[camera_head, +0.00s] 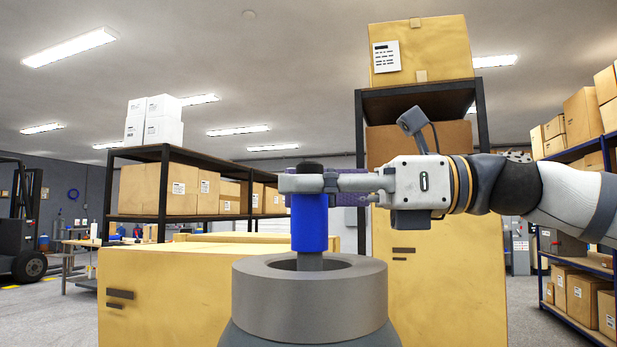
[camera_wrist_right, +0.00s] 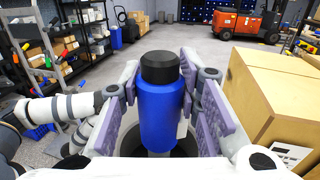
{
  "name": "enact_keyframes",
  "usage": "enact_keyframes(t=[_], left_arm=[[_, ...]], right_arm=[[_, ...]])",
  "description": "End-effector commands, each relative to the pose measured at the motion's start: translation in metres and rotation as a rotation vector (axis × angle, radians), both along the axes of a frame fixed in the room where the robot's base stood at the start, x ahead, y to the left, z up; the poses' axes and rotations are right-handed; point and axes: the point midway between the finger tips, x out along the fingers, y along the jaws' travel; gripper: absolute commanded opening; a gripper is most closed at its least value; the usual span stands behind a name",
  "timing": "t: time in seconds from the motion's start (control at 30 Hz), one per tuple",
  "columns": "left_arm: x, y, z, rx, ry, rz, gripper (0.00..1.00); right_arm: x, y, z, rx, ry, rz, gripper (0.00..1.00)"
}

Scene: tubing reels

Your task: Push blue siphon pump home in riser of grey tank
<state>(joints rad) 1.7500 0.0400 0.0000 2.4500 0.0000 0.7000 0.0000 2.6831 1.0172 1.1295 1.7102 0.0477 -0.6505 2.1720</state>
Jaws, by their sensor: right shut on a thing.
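The blue siphon pump (camera_head: 310,225), a blue cylinder with a black cap (camera_wrist_right: 160,68), stands upright over the round opening of a thick grey collar (camera_head: 310,305). The collar tops the grey tank (camera_head: 258,338), which is mostly cut off below. A narrow grey shaft (camera_head: 310,261) runs from the blue body down into the opening; its lower end is hidden. The blue body sits above the rim. My right gripper (camera_head: 308,183) comes in from the right and is shut around the pump's upper part, with purple pads on both sides. My left gripper is not in view.
Large cardboard boxes (camera_head: 165,290) stand behind the tank at left and right. Shelves with boxes (camera_head: 165,190) stand farther back. In the right wrist view, an orange forklift (camera_wrist_right: 247,18) is far off and a large box (camera_wrist_right: 270,95) stands near at right.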

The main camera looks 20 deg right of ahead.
Motion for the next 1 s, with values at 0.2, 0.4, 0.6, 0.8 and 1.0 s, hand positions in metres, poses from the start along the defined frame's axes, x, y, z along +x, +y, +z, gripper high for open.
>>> enact_keyframes(t=[0.2,0.4,0.6,0.8,1.0], left_arm=[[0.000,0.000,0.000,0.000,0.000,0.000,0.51],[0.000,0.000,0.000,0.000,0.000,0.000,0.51],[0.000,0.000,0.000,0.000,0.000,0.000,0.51],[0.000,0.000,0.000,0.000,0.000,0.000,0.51],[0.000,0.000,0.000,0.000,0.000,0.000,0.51]], right_arm=[[0.000,0.000,-0.006,0.001,-0.001,0.000,0.00],[0.000,0.000,-0.013,0.000,0.000,0.000,0.00],[0.000,0.000,-0.015,0.000,-0.001,-0.001,0.00],[0.000,0.000,-0.015,0.000,-0.001,0.000,0.35],[0.000,0.000,-0.015,0.000,0.000,0.000,0.54]])
